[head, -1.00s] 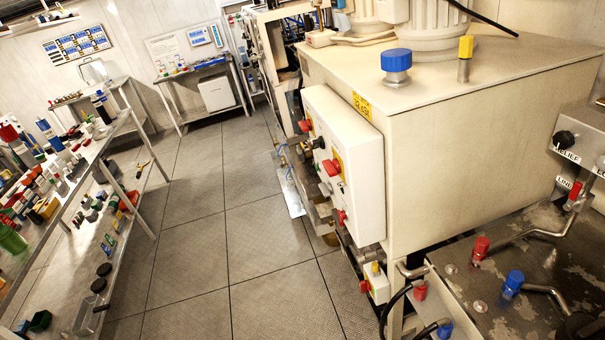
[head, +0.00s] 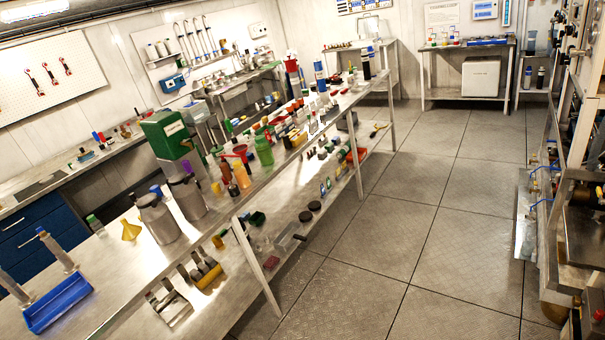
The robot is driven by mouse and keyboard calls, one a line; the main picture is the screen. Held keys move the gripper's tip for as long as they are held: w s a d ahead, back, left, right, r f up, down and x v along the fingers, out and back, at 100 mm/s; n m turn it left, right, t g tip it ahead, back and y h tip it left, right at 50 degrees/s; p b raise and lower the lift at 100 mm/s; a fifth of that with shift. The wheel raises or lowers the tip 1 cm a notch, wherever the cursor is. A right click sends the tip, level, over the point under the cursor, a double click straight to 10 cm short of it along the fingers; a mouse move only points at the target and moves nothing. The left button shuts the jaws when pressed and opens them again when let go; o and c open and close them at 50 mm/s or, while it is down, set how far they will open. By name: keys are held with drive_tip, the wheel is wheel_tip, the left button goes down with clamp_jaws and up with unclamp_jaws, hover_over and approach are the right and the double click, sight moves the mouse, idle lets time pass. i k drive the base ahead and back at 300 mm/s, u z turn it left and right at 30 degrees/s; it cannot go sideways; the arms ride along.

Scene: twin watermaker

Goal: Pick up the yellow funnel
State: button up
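The yellow funnel (head: 131,230) sits on the near part of the long metal bench (head: 105,290), in the left of the head view. It is small in the picture. It stands just left of a grey metal can (head: 158,219) and right of a small green-capped bottle (head: 96,225). Nothing visibly covers it. My gripper does not show in the head view, so its distance from the funnel cannot be seen.
A blue tray (head: 58,303) lies at the bench's near left. A green box (head: 167,135) and many bottles crowd the bench behind the cans. A lower shelf (head: 250,240) holds tools. The tiled floor (head: 400,220) right of the bench is clear. Machinery (head: 580,220) lines the right edge.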

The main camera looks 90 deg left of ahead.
sight(130, 232)
drive_tip(key=u, duration=1.1)
drive_tip(key=i, duration=0.1)
drive_tip(key=u, duration=2.45)
drive_tip(key=k, duration=0.9)
drive_tip(key=u, duration=0.2)
drive_tip(key=i, duration=0.9)
drive_tip(key=z, duration=0.1)
